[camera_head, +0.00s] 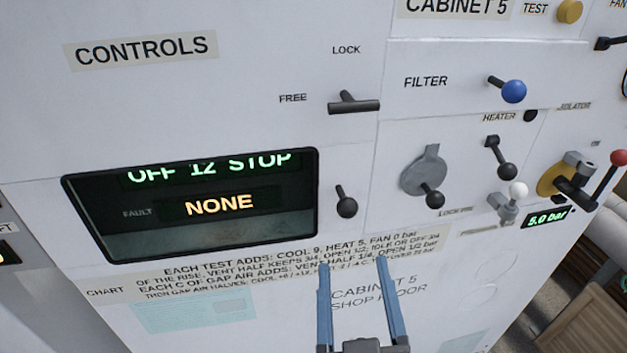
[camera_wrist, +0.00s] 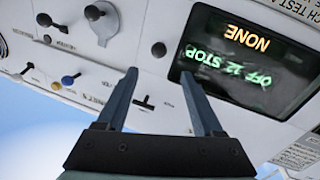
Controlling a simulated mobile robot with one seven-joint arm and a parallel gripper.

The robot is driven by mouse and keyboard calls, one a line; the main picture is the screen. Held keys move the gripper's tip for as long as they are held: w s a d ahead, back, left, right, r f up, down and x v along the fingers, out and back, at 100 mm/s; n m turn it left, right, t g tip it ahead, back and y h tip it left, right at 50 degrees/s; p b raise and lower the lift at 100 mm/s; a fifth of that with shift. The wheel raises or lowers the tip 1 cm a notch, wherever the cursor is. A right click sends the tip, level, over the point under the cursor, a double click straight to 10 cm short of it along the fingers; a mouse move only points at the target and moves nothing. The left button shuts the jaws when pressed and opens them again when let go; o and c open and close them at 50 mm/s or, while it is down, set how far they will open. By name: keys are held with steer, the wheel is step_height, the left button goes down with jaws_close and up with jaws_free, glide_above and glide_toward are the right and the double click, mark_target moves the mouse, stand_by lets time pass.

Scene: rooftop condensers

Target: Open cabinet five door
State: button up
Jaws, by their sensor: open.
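Cabinet 5 (camera_head: 455,8) is a white cabinet front. Its panel marked CONTROLS (camera_head: 230,85) looks flush with the panels around it. A black latch handle (camera_head: 353,105) lies roughly level on it, near the FREE and LOCK labels. A black ball knob (camera_head: 346,205) is below the handle, right of a dark display window (camera_head: 190,235) reading "OFF 12 STOP" and "NONE". My gripper (camera_head: 352,262) is open and empty, below the ball knob in the head view. In the wrist view, my gripper (camera_wrist: 159,72) has the ball knob (camera_wrist: 158,49) beyond its fingertips and the latch handle (camera_wrist: 145,102) between its fingers.
To the right are a blue-knobbed FILTER lever (camera_head: 513,91), a grey round dial (camera_head: 424,178), a HEATER lever (camera_head: 502,155) and a yellow isolator with a red-knobbed lever (camera_head: 618,160). A gauge (camera_head: 545,217) reads 5.0 bar. A wooden crate (camera_head: 575,310) stands low at the right.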

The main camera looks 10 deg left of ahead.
mark_target(348, 215)
steer(key=w+b, duration=0.1)
steer(key=w, duration=0.2)
steer(key=w+b, duration=0.1)
steer(key=w, duration=0.3)
steer(key=w+a+b, duration=0.1)
steer(key=w+b, duration=0.1)
steer(key=w, duration=0.2)
steer(key=shift+w, duration=0.1)
steer(key=shift+w+a+f, duration=0.1)
steer(key=shift+w+f, duration=0.1)
steer(key=shift+w, duration=0.55)
jaws_close()
stand_by(1.0)
